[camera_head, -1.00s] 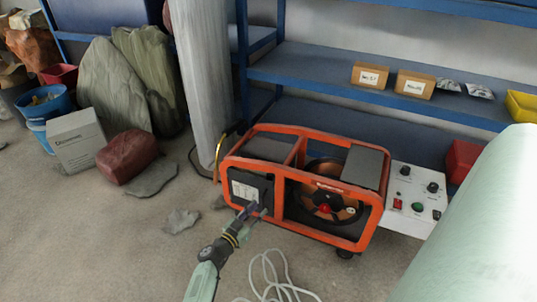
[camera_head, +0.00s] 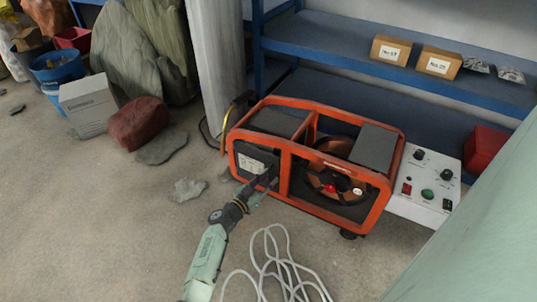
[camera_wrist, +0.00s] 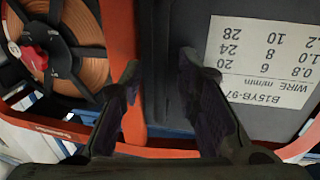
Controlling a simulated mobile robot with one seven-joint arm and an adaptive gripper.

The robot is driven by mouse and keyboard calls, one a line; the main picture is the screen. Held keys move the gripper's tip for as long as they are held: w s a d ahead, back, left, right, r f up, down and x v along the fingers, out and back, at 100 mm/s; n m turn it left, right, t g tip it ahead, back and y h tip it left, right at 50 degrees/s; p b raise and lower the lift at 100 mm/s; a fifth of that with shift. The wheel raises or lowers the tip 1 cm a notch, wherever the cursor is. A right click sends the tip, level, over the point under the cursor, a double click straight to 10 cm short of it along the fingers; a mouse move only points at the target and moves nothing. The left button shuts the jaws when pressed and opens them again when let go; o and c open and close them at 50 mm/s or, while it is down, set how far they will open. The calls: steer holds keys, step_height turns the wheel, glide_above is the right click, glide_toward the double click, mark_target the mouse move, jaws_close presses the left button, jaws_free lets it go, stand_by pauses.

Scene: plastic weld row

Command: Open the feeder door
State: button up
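The orange-framed feeder machine (camera_head: 372,231) stands on the floor in the head view. Its feeder door (camera_head: 262,156) is the dark panel with a white label at the left of the front. It looks closed, or nearly so. My gripper (camera_head: 262,186) is at the door's lower right side, by the orange upright. In the wrist view, my gripper (camera_wrist: 160,75) is open, with a gap between its dark fingers. The orange upright and the edge of the dark door (camera_wrist: 185,22) show between and behind the fingers. I cannot tell whether the fingers touch the door.
A reel (camera_head: 328,184) sits right of the door inside the frame. A white control box (camera_head: 424,184) stands to the machine's right. A pale cable (camera_head: 283,265) lies on the floor near my arm. A grey column (camera_head: 219,70) and blue shelving (camera_head: 340,50) stand behind.

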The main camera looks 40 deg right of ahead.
jaws_close()
stand_by(0.7)
